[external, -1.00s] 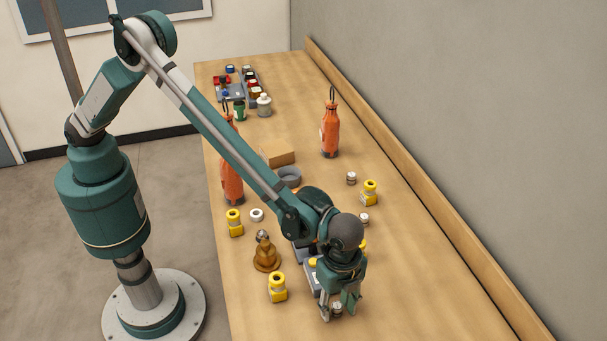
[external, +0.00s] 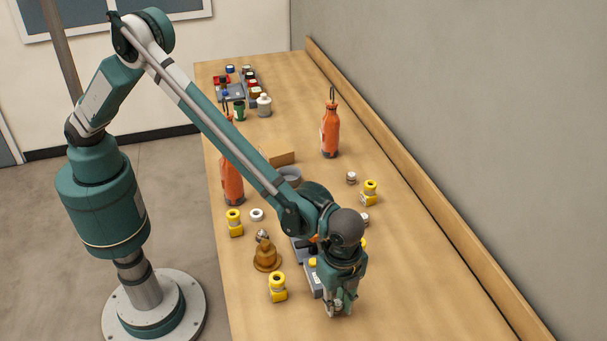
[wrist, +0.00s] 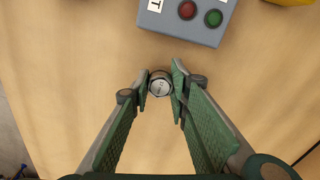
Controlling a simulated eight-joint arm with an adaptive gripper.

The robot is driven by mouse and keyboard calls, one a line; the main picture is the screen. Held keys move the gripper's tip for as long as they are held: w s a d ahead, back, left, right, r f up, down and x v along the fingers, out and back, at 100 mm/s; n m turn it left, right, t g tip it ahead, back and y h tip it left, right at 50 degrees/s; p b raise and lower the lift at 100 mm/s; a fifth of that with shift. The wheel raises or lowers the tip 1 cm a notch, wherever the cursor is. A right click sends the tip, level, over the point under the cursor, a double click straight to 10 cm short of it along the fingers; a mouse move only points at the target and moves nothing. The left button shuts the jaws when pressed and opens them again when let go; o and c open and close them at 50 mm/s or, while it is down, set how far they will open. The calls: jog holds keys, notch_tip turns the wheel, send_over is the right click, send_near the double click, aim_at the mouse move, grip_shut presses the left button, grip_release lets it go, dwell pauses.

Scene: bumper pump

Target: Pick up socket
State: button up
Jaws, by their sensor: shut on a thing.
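The socket (wrist: 160,84) is a small round metal piece with a pale marked top, seen in the wrist view between my fingertips. My gripper (wrist: 160,88) is shut on it, with one green finger on each side. In the external view my gripper (external: 338,308) points down at the near part of the table, and the socket there is mostly hidden by the fingers. The socket appears at or close to the tabletop; I cannot tell whether it is lifted.
A grey box with red and green buttons (wrist: 190,18) lies just beyond the socket. Yellow pieces (external: 278,287), a brass bell-shaped object (external: 266,256) and orange bottles (external: 330,132) stand around the wooden table (external: 420,270). The near right table area is clear.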

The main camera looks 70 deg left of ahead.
aim_at(337, 303)
jog(key=shift+r, duration=4.35)
jog(key=shift+r, duration=0.1)
